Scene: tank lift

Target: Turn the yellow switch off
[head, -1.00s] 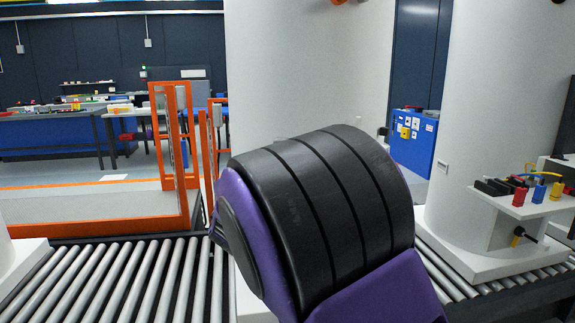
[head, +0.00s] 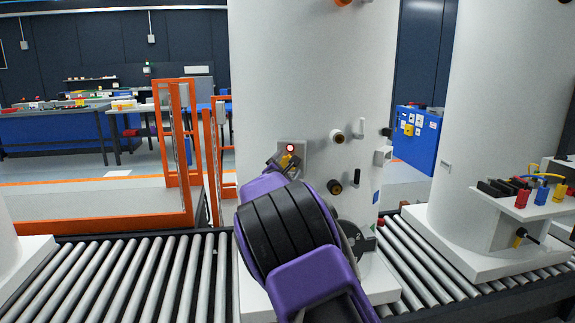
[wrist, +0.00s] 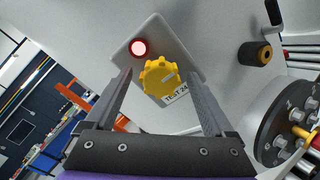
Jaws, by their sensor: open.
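The yellow switch (wrist: 160,78) is a ridged knob on a grey plate (wrist: 185,50) on the white tank (head: 310,80). A red-rimmed indicator light (wrist: 139,48) beside it glows. In the wrist view my gripper (wrist: 160,100) is open, with one finger on each side of the knob. I cannot tell whether the fingers touch it. In the head view the yellow switch (head: 285,161) is partly hidden behind my gripper (head: 278,164), below the lit indicator.
Black-and-brass ports (head: 337,137) and a dark round flange (wrist: 288,135) stick out of the tank right of the switch. Roller conveyors (head: 130,270) run on both sides. An orange frame (head: 180,150) stands at left. Another white tank (head: 500,100) with coloured connectors stands at right.

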